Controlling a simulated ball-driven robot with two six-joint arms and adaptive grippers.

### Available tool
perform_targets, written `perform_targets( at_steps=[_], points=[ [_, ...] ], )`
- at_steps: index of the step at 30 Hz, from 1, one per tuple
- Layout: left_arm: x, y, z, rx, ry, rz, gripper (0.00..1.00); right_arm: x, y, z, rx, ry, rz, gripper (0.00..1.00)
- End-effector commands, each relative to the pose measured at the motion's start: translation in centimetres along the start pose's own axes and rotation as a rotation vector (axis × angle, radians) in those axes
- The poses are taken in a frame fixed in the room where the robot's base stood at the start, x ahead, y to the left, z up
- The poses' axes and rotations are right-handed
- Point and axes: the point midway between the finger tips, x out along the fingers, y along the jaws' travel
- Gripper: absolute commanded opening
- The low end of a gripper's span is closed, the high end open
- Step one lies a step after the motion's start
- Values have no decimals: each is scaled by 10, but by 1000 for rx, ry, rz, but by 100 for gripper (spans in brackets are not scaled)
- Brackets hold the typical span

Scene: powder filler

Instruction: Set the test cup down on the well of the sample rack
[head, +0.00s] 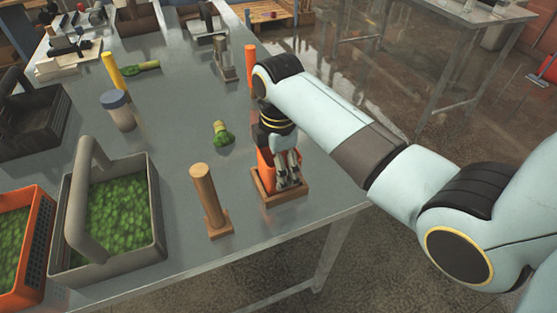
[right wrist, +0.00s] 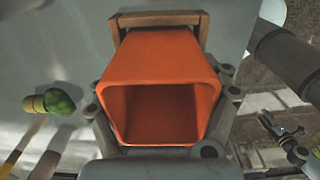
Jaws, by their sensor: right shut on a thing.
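The test cup (head: 265,172) is a square orange cup held in my right gripper (head: 287,172) near the table's right edge. In the right wrist view the cup (right wrist: 160,65) shows its open mouth, with a gripper finger against each side. The sample rack (head: 284,200) is a low brown wooden frame directly below the cup. Part of the rack (right wrist: 158,19) shows at the cup's far end. The cup's lower end looks to be at or inside the frame; I cannot tell whether it rests on the well. My left gripper is out of view.
A wooden post on a base (head: 208,198) stands left of the rack. A green-headed item (head: 222,135) lies behind it. An orange cylinder (head: 250,68) stands farther back. A grey basket (head: 107,220) of green pieces and a lidded jar (head: 118,112) are at left.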

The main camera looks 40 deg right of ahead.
Motion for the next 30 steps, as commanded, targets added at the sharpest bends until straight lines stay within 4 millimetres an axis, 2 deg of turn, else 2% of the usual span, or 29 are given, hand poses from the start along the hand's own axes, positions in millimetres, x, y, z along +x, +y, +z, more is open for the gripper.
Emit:
perform_targets(
  at_steps=[26, 27, 30],
  points=[
    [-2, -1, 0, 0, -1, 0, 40, 4, 0, 0, 0, 0, 1, 42],
    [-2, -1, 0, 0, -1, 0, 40, 4, 0, 0, 0, 0, 1, 79],
    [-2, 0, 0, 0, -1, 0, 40, 4, 0, 0, 0, 0, 0, 92]
  ],
)
